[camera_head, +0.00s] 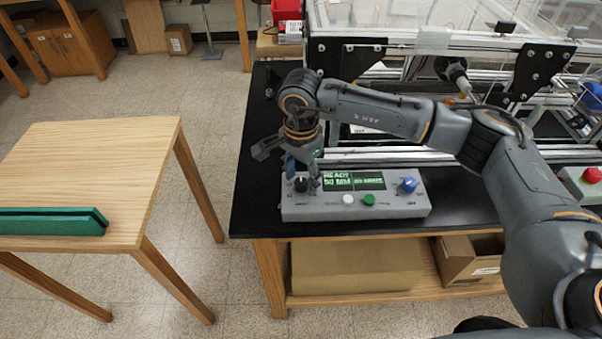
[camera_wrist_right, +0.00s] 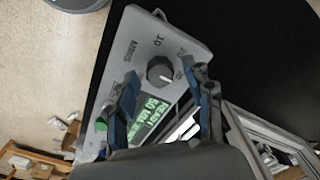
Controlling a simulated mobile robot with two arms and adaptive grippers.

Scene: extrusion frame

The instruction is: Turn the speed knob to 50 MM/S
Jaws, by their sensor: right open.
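The control box (camera_head: 355,211) lies near the front edge of the black bench. Its small black speed knob (camera_head: 301,185) is at the left end; in the wrist view the knob (camera_wrist_right: 160,71) has a white pointer line slanting to the lower right, away from the "10" mark. The green display (camera_head: 352,180) reads "READY" and what looks like "50 MM". My right gripper (camera_head: 302,178) points down over the knob. In the wrist view its blue fingers are apart, one on each side of the knob; contact is not clear. My left gripper is out of view.
The box also has a white button (camera_head: 348,200), a green button (camera_head: 369,199) and a blue knob (camera_head: 409,184). The clear-walled frame machine (camera_head: 440,45) stands behind. A red button box (camera_head: 585,182) is at right. A wooden table (camera_head: 90,165) with a green object stands at left.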

